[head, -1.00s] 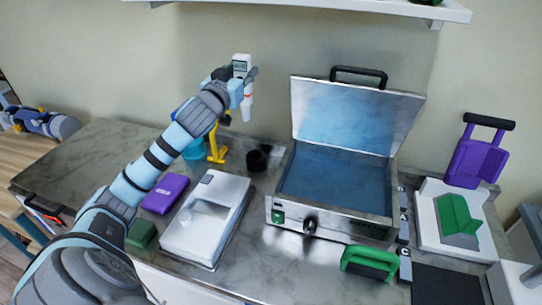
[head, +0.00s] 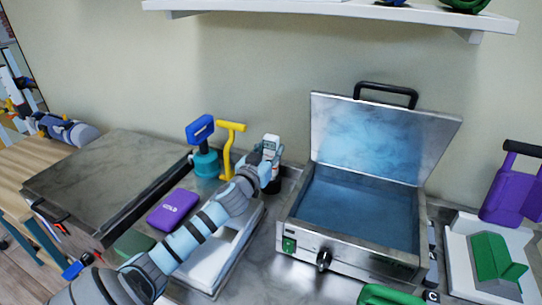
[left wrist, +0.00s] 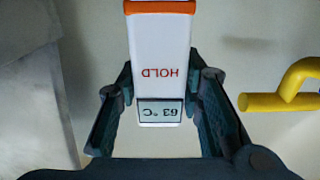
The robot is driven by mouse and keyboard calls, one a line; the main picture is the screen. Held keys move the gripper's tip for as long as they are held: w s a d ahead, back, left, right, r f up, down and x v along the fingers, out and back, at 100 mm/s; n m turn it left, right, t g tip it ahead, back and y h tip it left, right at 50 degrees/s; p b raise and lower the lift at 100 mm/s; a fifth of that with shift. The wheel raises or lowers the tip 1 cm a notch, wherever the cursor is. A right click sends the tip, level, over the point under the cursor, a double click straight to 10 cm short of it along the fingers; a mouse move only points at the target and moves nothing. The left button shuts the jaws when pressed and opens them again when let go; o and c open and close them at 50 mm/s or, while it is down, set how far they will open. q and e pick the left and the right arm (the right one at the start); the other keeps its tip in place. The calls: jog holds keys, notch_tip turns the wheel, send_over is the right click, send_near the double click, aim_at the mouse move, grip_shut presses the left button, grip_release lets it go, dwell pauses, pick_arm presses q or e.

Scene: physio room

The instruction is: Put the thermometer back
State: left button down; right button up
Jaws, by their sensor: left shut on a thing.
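The thermometer (head: 271,143) is white with a small display at its top, and stands roughly upright in my left gripper (head: 268,160) in the head view. In the left wrist view the thermometer (left wrist: 160,60) fills the middle, with red HOLD lettering, a display reading 63 °C and an orange band. The fingers of my left gripper (left wrist: 160,105) are on either side of it. Its lower end is hidden behind the gripper in the head view. My right gripper is not in view.
Right of the gripper stands an open steel heater (head: 350,225) with its lid raised. Left are a yellow handled tool (head: 228,150), a teal pot (head: 206,163) with a blue-handled tool (head: 200,128), a purple box (head: 173,210) and a white device (head: 207,262) under my arm.

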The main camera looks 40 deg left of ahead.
pick_arm(q)
jog(key=shift+s, duration=0.15)
jog(key=c, duration=1.6)
grip_release()
jog(key=shift+f, duration=0.2)
jog(key=o, duration=0.5)
jog(key=shift+r, duration=0.1)
jog(key=shift+r, duration=0.1)
jog(key=v, duration=1.2)
jog(key=shift+d, duration=0.1)
